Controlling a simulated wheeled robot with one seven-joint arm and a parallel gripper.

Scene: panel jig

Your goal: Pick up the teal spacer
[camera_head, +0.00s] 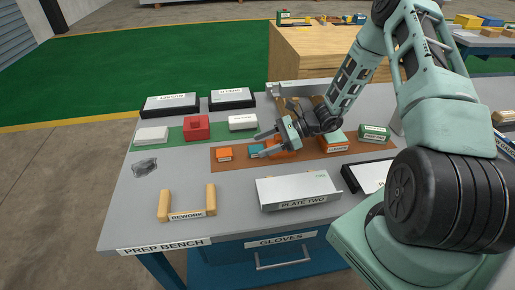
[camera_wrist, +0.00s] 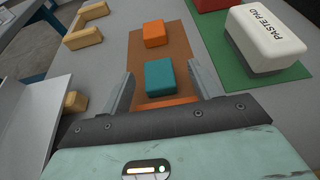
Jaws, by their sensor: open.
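The teal spacer (camera_wrist: 159,77) is a small block on the brown mat (camera_wrist: 178,48). In the wrist view it lies between the two finger tips of my gripper (camera_wrist: 159,68), with a gap on each side. In the head view the spacer (camera_head: 256,149) shows only in part, behind my gripper (camera_head: 264,142). My gripper is open and holds nothing. I cannot tell how far the fingertips are above the mat. An orange block (camera_wrist: 154,34) sits beyond the spacer, and another orange block (camera_wrist: 168,101) shows just on the near side, partly hidden by my gripper.
A white paste pad (camera_wrist: 262,38) and a red block (camera_head: 196,127) sit on the green mat. The metal PLATE TWO tray (camera_head: 298,190) and the wooden REWORK holder (camera_head: 187,213) stand at the front. Grey bench (camera_head: 235,180) is clear between the brown mat and REWORK.

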